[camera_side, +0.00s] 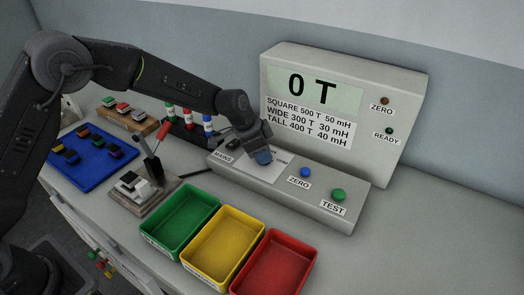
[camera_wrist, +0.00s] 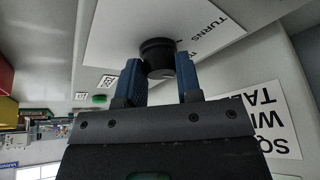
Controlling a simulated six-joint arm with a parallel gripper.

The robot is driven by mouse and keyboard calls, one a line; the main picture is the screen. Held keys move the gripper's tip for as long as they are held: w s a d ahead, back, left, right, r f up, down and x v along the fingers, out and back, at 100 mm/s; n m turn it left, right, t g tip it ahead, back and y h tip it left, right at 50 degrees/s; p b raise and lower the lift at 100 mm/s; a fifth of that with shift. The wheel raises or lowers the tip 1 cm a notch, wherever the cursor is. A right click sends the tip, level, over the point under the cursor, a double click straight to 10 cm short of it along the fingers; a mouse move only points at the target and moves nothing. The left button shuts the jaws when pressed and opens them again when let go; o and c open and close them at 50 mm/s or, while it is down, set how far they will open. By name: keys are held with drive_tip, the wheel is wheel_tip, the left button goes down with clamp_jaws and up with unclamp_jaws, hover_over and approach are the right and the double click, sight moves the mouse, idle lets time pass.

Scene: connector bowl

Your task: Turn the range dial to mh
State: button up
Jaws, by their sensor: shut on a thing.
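The range dial (camera_wrist: 157,50) is a dark round knob on a white label plate (camera_wrist: 215,30) in the wrist view. The word "TURNS" is readable on the plate beside it. My gripper (camera_wrist: 159,66) has its two blue fingers on either side of the dial and is shut on it. In the side view my gripper (camera_side: 262,158) points down at the grey console (camera_side: 325,192) and hides the dial. The dial's pointer cannot be made out. The display (camera_side: 315,86) on the upright meter reads "0 T".
A blue zero button (camera_side: 305,172) and green test button (camera_side: 338,194) sit right of my gripper. Green (camera_side: 206,205), yellow (camera_side: 248,232) and red (camera_side: 303,250) bins stand in front. A lever fixture (camera_side: 148,190) and blue tray (camera_side: 98,170) are at left.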

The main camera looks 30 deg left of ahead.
drive_tip(key=o, duration=0.9)
drive_tip(key=shift+o, duration=0.2)
drive_tip(key=v, duration=1.4)
drive_tip(key=s+a+r+n+t+y, duration=0.1)
drive_tip(key=s+a+r+n, duration=0.25)
drive_tip(key=s, duration=0.65)
drive_tip(key=s+a+r+n+t+y, duration=0.1)
drive_tip(key=s+a+r+n, duration=0.3)
drive_tip(key=s, duration=0.7)
drive_tip(key=s+a+f+n, duration=0.1)
drive_tip(key=s+a, duration=0.1)
drive_tip(key=s, duration=0.6)
drive_tip(key=shift+s+a+f+n+y, duration=0.3)
drive_tip(key=shift+f+n+y, duration=0.05)
drive_tip(key=shift+f+y, duration=0.05)
